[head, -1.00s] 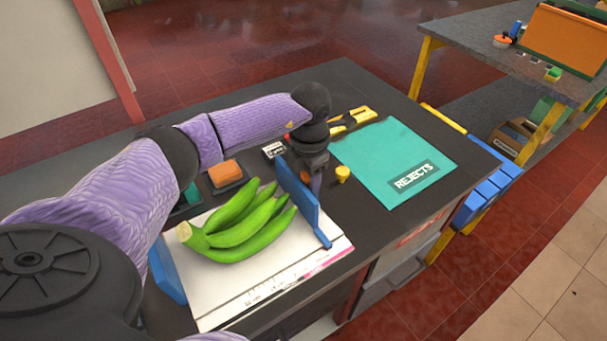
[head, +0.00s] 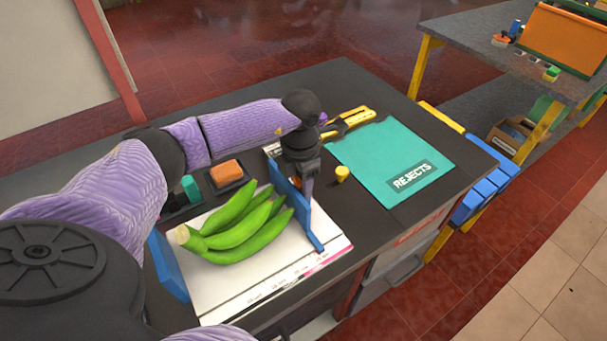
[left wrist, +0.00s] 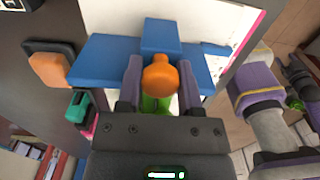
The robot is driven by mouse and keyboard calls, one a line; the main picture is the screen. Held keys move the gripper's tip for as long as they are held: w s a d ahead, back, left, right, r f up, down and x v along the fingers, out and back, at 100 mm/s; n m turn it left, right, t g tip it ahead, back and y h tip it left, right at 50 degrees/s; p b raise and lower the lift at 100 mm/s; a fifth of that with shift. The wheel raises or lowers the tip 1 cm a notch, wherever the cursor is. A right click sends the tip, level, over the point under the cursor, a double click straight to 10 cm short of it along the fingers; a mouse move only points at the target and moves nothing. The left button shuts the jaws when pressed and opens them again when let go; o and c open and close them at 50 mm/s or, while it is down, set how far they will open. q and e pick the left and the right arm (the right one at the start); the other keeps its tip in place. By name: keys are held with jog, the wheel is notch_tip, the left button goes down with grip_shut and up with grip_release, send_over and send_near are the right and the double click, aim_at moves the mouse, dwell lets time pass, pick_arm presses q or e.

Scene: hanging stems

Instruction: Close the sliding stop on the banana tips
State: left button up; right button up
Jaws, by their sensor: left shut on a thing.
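A bunch of green bananas (head: 235,232) lies on a white measuring board (head: 262,283), stem end left and tips right. A blue sliding stop (head: 305,222) stands upright across the board at the tips. The tips are at its face, seemingly touching. A fixed blue end plate (head: 166,265) stands at the stem end. My left gripper (head: 308,188) is over the stop. In the left wrist view its fingers (left wrist: 160,72) are shut around the stop's orange knob (left wrist: 158,80), with the blue stop (left wrist: 100,62) beneath.
An orange block in a dark tray (head: 226,174) sits behind the board. A yellow cap (head: 342,173), a yellow tool (head: 350,120) and a teal REJECTS mat (head: 390,160) lie to the right. The black table (head: 372,222) is bare near its front right.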

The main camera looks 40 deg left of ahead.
pick_arm(q)
jog(key=shift+s+a+p, duration=0.3)
jog(key=shift+s+p, duration=0.15)
jog(key=shift+s, duration=0.2)
jog(key=shift+s+a+p, duration=0.25)
jog(key=shift+s+p, duration=0.15)
jog(key=shift+s, duration=0.25)
jog(key=shift+f, duration=0.1)
jog(key=o, duration=1.1)
jog(key=shift+o, duration=0.2)
notch_tip(320, 180, up, 8)
jog(key=p, duration=0.6)
jog(key=shift+p, duration=0.35)
